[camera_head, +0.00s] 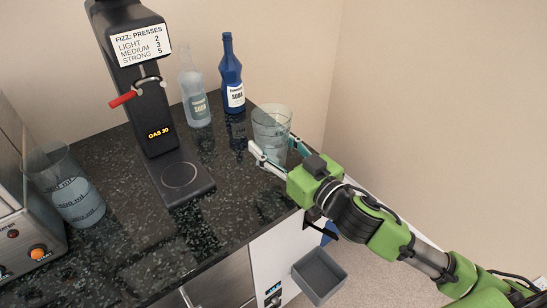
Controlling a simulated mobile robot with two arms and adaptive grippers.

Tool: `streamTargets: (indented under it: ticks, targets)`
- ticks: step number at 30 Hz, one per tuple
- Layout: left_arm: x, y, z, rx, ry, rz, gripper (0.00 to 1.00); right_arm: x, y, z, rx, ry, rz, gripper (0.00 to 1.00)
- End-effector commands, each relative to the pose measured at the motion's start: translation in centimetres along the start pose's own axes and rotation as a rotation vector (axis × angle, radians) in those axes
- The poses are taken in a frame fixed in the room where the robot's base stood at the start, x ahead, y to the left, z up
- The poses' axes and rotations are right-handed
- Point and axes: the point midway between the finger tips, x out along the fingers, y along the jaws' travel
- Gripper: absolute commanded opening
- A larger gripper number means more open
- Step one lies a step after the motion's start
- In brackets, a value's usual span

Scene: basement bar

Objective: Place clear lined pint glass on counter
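A clear pint glass (271,122) with faint lines stands upright at the right end of the dark speckled counter (215,235). My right gripper (272,143) reaches in from the right with one finger on each side of the glass's lower part. Whether the fingers press on the glass or stand slightly apart from it is too small to tell. The glass's base is partly hidden by the fingers, so its contact with the counter is unclear. A second clear glass (74,190) with dark measuring marks is at the counter's left. My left gripper is not in view.
A black fizz machine (150,125) with a red-tipped lever stands mid-counter. A clear soda bottle (195,90) and a blue one (231,75) stand behind. A metal appliance (20,215) is at left. A grey bin (319,275) is below the counter. The front counter is clear.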

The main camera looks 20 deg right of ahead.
Motion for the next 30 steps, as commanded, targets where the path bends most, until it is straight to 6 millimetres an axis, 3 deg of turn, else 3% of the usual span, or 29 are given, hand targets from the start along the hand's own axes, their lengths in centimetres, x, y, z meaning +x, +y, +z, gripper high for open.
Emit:
streamTargets:
  ticks: [5,12,26,27,28,30]
  targets:
    - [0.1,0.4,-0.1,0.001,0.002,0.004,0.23,0.7,0.8,1.0,-0.001,0.004,0.000,0.14]
    - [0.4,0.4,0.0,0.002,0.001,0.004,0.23,0.9,1.1,4.2,0.002,0.002,0.000,0.14]
    - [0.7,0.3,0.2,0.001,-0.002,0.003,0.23,0.9,1.0,5.0,0.001,0.004,0.000,0.14]
    - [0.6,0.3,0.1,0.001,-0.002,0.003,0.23,0.9,1.1,5.0,0.001,0.001,0.000,0.57]
    - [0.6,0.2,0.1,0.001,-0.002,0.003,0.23,0.9,1.1,5.0,0.000,0.001,0.000,0.64]
    - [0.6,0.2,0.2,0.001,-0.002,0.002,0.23,0.9,1.1,5.0,0.000,0.001,0.000,0.64]
